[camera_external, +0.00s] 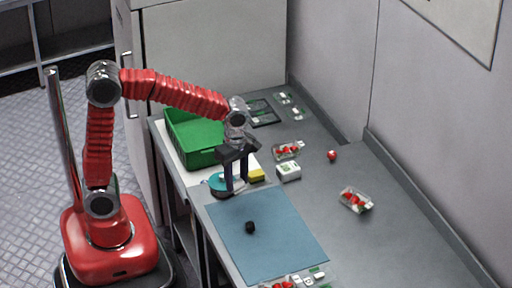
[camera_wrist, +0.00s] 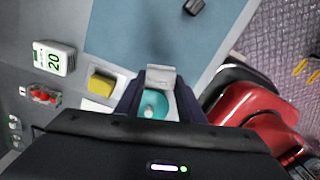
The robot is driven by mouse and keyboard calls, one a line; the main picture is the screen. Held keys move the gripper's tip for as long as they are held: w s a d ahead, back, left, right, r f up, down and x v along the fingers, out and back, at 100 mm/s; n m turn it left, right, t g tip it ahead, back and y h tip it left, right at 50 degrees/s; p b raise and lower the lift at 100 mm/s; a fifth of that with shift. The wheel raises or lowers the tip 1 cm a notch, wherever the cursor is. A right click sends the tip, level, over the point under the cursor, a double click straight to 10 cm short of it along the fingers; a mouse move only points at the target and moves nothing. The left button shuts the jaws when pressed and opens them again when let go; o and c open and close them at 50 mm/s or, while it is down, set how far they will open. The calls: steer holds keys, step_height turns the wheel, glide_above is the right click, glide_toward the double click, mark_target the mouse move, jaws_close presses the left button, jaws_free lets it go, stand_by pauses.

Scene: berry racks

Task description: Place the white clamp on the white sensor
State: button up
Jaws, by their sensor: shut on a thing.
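My gripper (camera_external: 237,188) hangs pointing down over the near left part of the counter, by the teal round item. In the wrist view my gripper (camera_wrist: 159,92) is shut on a pale grey-white piece, seemingly the white clamp (camera_wrist: 161,76). The clamp cannot be made out in the external view. The white sensor, a small white box (camera_external: 288,171), stands on the counter to the right of my gripper, apart from it. In the wrist view the sensor (camera_wrist: 54,58) shows a green "20" at the upper left.
A yellow block (camera_external: 256,175) lies between gripper and sensor. A teal round item (camera_external: 219,184) is beside the fingers. A green crate (camera_external: 190,153) stands behind. A black knob (camera_external: 250,227) sits on the blue mat (camera_external: 280,238). Berry punnets (camera_external: 355,200) (camera_external: 287,150) lie on the counter.

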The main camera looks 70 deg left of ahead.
steer(key=w+a+r, duration=0.1)
steer(key=w+a, duration=0.2)
steer(key=w, duration=0.6)
steer(key=w+a+r, duration=0.1)
steer(key=w+a, duration=0.2)
steer(key=w, duration=0.5)
step_height(320, 180, up, 5)
steer(key=m, duration=0.3)
glide_above(288, 167)
steer(key=shift+f, duration=0.15)
steer(key=shift+w, duration=0.1)
steer(key=shift+f, duration=0.15)
steer(key=shift+f, duration=3)
steer(key=shift+f, duration=0.15)
steer(key=shift+f, duration=1.75)
